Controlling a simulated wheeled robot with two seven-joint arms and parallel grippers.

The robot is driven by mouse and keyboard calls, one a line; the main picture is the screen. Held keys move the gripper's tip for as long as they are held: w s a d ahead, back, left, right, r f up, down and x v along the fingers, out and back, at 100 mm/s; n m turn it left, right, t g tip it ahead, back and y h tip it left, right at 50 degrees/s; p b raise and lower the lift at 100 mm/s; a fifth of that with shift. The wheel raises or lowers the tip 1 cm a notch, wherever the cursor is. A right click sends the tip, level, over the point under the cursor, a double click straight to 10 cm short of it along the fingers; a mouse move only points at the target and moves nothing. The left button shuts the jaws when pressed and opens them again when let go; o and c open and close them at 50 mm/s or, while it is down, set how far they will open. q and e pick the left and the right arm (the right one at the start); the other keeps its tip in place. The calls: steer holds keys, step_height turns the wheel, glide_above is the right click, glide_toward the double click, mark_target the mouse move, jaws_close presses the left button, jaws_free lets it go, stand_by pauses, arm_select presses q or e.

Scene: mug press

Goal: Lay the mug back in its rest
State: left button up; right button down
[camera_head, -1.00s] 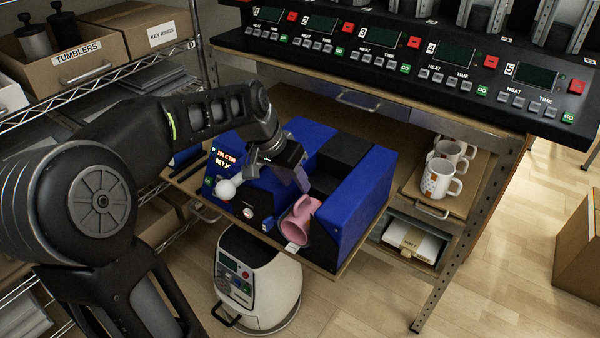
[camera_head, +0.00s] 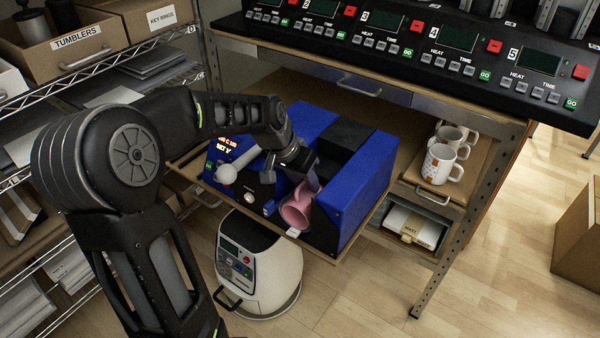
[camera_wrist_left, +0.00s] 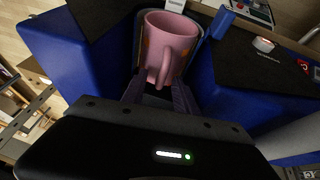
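The pink mug (camera_head: 297,212) lies tilted at the front of the blue mug press (camera_head: 355,195), by the slot between its blue sides. In the left wrist view the mug (camera_wrist_left: 176,35) sits in a dark curved rest (camera_wrist_left: 140,58), its handle (camera_wrist_left: 165,68) facing my gripper. My left gripper (camera_head: 314,184) is just behind the mug, over the press. In the left wrist view its two fingers (camera_wrist_left: 160,95) are apart, close to the handle, with no clear grip on it. Contact between fingers and handle cannot be told. My right gripper is not in view.
A lever with a white knob (camera_head: 226,173) stands at the press's left. White mugs (camera_head: 441,165) stand on a board to the right. A control panel (camera_head: 420,55) runs above the bench. A white rounded machine (camera_head: 255,275) stands below the press.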

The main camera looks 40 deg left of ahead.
arm_select(q)
steer(key=shift+w+f, duration=0.1)
steer(key=shift+f, duration=0.05)
jaws_close()
stand_by(0.4)
steer(key=shift+r, duration=0.2)
stand_by(1.1)
stand_by(0.4)
steer(key=s+b, duration=0.1)
steer(key=s, duration=1.2)
steer(key=shift+s+d+b, duration=0.2)
steer(key=shift+s+b, duration=0.05)
steer(key=shift+b, duration=0.1)
stand_by(1.3)
